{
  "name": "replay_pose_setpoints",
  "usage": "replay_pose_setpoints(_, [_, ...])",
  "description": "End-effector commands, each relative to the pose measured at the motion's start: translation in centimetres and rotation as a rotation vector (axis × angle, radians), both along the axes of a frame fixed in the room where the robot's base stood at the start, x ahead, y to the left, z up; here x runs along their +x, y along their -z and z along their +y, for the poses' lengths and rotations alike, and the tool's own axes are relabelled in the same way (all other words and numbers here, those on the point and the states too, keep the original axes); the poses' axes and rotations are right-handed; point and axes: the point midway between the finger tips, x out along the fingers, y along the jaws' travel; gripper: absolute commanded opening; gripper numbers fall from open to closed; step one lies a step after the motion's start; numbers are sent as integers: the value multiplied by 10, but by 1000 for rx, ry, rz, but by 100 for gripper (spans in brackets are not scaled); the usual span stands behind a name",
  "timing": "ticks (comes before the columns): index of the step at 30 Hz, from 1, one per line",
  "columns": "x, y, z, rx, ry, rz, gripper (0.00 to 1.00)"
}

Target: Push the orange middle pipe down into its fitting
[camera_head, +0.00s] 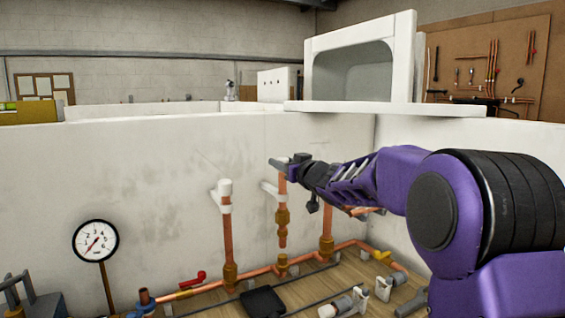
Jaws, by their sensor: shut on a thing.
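The orange-copper middle pipe (282,238) stands roughly upright in front of the white wall, with a brass collar (282,216) partway along it. My gripper (283,164) reaches in from the right and is shut on the top of the middle pipe. The gripper's fingers hide the pipe's top end. A white clip (270,190) on the wall is beside the pipe's upper part.
The left pipe (228,240) and right pipe (327,228) stand on either side, seated in fittings. A red-handled valve (195,280), a yellow-handled valve (381,255) and a pressure gauge (96,241) are nearby. A black tray (263,301) and loose fittings lie on the wooden surface in front.

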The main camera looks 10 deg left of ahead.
Motion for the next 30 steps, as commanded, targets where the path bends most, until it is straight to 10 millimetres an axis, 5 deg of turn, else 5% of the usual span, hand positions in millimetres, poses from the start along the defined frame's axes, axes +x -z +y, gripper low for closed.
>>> replay_pose_setpoints(20, [0,42,0,-1,-1,3,4])
replay_pose_setpoints(21, [0,41,0,-1,-1,3,48])
replay_pose_setpoints(26, [0,40,0,-1,0,2,75])
replay_pose_setpoints(30, [0,39,0,-1,0,2,75])
